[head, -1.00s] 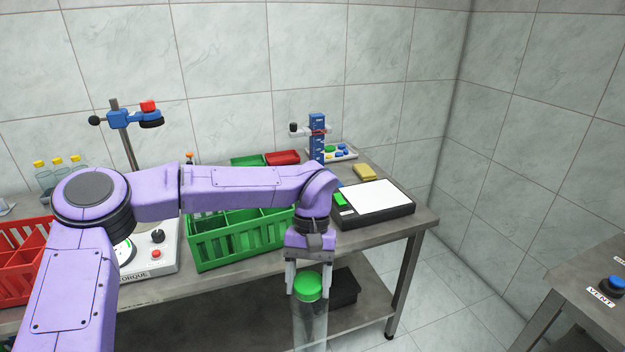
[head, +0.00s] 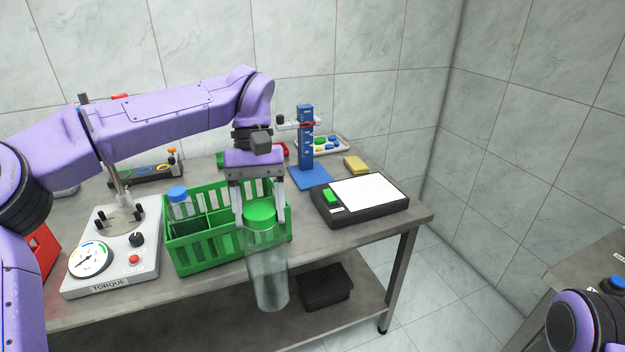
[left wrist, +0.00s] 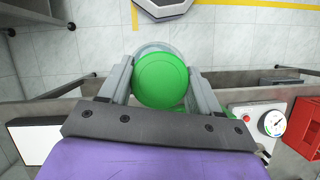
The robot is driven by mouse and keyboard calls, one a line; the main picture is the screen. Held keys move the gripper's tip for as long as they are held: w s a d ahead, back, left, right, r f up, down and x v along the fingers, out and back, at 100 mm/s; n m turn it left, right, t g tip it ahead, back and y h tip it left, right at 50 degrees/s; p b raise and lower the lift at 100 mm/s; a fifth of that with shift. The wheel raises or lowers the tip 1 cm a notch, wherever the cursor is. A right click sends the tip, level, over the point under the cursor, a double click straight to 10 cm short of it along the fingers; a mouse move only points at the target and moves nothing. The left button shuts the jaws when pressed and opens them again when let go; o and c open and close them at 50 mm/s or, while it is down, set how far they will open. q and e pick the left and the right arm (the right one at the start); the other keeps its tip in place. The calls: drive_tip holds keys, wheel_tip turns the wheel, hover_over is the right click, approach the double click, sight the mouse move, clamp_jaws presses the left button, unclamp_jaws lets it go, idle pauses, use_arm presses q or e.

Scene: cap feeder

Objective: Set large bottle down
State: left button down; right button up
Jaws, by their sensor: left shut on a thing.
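The large bottle is clear with a green cap (head: 261,212), and its clear body (head: 267,275) hangs upright in front of the table's front edge. My left gripper (head: 260,215) is shut on it at the cap end, from above. In the left wrist view the green cap (left wrist: 161,80) sits between the two fingers of the left gripper (left wrist: 160,85). The bottle's base is in the air, not on the tabletop (head: 380,240). Of my right arm only a purple part shows at the lower right of the head view; its gripper is not seen.
A green crate (head: 200,255) with a blue-capped bottle (head: 178,195) stands just behind and left of the held bottle. A torque tester (head: 115,250) is farther left. A black scale with a white plate (head: 370,193) is right, a blue stand (head: 306,145) behind. A black bin (head: 326,287) sits on the lower shelf.

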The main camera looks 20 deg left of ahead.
use_arm(q)
drive_tip(key=s+r+n, duration=0.1)
drive_tip(key=r+n, duration=0.1)
drive_tip(key=a+r+n+t+h, duration=0.1)
drive_tip(key=r+n, duration=0.1)
drive_tip(key=r, duration=0.1)
drive_tip(key=s+r+n+t+h, duration=0.1)
drive_tip(key=r+n, duration=0.1)
drive_tip(key=shift+s+a+r+n, duration=0.25)
drive_tip(key=shift+s+r+n, duration=0.05)
drive_tip(key=shift+r, duration=0.05)
drive_tip(key=s+a+r+n+t+y, duration=0.1)
drive_tip(key=s+r+n+t+y, duration=0.1)
drive_tip(key=n, duration=1)
drive_tip(key=s+a+r+n+t+y, duration=0.1)
drive_tip(key=n+t, duration=0.3)
drive_tip(key=n, duration=0.9)
drive_tip(key=shift+s+r+t+y, duration=0.4)
drive_tip(key=shift+s+r+y, duration=0.15)
drive_tip(key=shift+r, duration=0.35)
drive_tip(key=shift+a, duration=0.1)
